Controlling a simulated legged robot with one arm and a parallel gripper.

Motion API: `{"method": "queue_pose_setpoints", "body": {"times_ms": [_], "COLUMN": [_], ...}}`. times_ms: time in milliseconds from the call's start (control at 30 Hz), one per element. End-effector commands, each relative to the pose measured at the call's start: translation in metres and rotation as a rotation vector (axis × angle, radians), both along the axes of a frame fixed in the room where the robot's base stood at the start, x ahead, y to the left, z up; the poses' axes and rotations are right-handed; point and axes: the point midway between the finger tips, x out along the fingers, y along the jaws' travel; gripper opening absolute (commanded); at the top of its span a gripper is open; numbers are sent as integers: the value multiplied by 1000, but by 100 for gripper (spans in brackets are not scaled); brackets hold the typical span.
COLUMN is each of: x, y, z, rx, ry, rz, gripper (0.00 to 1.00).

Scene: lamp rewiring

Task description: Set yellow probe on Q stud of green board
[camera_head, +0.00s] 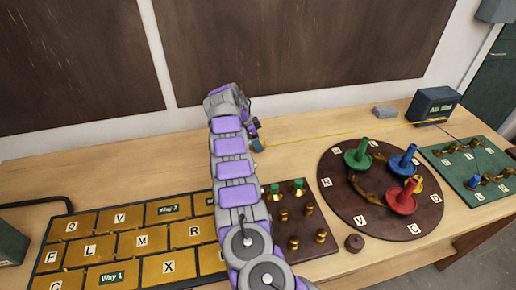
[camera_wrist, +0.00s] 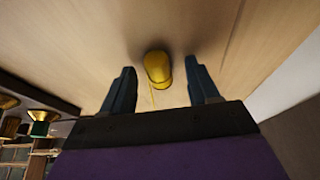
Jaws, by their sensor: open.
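The yellow probe (camera_wrist: 156,66) lies on or just above the wooden table in the wrist view, between the two dark fingers of my gripper (camera_wrist: 162,78). There is a gap on both sides of it, so the gripper is open around it and not holding it. In the head view my gripper (camera_head: 257,143) is low over the table behind the boards, and the probe itself is mostly hidden there. The green board (camera_head: 452,176) stands at the far right, with brass studs and white letter tags too small to read surely. A blue piece (camera_head: 474,182) sits on it.
A thin yellow wire (camera_head: 345,133) runs from near my gripper to a dark box (camera_head: 433,106). A round brown board (camera_head: 341,200) carries green, blue and red pieces. A brown stud board (camera_head: 322,246) and a gold lettered panel (camera_head: 150,266) stand in front. A grey block (camera_head: 384,112) lies behind.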

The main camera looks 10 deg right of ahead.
Motion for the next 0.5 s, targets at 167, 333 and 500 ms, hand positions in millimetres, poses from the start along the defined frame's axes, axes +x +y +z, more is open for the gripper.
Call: {"method": "queue_pose_setpoints", "body": {"times_ms": [167, 333, 500], "x": [0, 0, 0], "y": [-3, -3, -3], "z": [-7, -7, -7], "rx": [-1, -1, -1], "ry": [-3, -2, -2], "rz": [1, 1, 1], "gripper": [60, 54, 38]}}
